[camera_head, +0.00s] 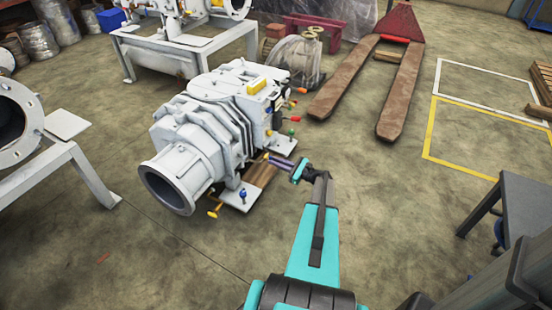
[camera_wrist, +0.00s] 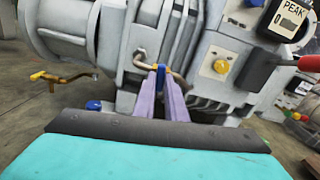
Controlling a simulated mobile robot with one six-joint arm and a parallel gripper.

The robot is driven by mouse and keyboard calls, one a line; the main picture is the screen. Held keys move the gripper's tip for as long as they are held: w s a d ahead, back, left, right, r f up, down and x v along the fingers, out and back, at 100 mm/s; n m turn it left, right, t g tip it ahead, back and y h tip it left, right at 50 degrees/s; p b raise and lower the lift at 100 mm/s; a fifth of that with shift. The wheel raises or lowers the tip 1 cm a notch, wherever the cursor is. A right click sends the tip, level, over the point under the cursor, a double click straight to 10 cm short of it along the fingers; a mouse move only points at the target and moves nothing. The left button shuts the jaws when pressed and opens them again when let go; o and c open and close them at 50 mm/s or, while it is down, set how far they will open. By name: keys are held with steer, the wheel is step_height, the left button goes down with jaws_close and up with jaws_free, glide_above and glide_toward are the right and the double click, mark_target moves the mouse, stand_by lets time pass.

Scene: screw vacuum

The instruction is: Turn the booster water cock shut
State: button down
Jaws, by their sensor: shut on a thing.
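The grey-white vacuum pump unit (camera_head: 205,125) stands on the floor, left of my arm. My gripper (camera_head: 268,157) reaches its near lower side. In the wrist view my gripper (camera_wrist: 162,73) has its two purple fingers close together around a small blue handle (camera_wrist: 161,77). The handle sits by a bent metal pipe (camera_wrist: 144,62) on the pump's side. The fingers hide part of it, and I cannot tell its exact angle. A brass cock with a yellow end (camera_wrist: 68,77) sticks out at the left, apart from my gripper; it also shows in the head view (camera_head: 214,208).
A blue-topped bolt (camera_head: 243,195) stands on the pump's foot plate. Open floor (camera_head: 385,220) lies to the right; a pallet jack (camera_head: 345,80) stands behind.

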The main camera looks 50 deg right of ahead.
steer(key=shift+m+p, duration=0.6)
steer(key=shift+p, duration=0.1)
steer(key=shift+f, duration=0.1)
steer(key=c, duration=1.8)
jaws_free()
steer(key=p+v, duration=0.2)
steer(key=v, duration=1.1)
steer(key=shift+s, duration=0.4)
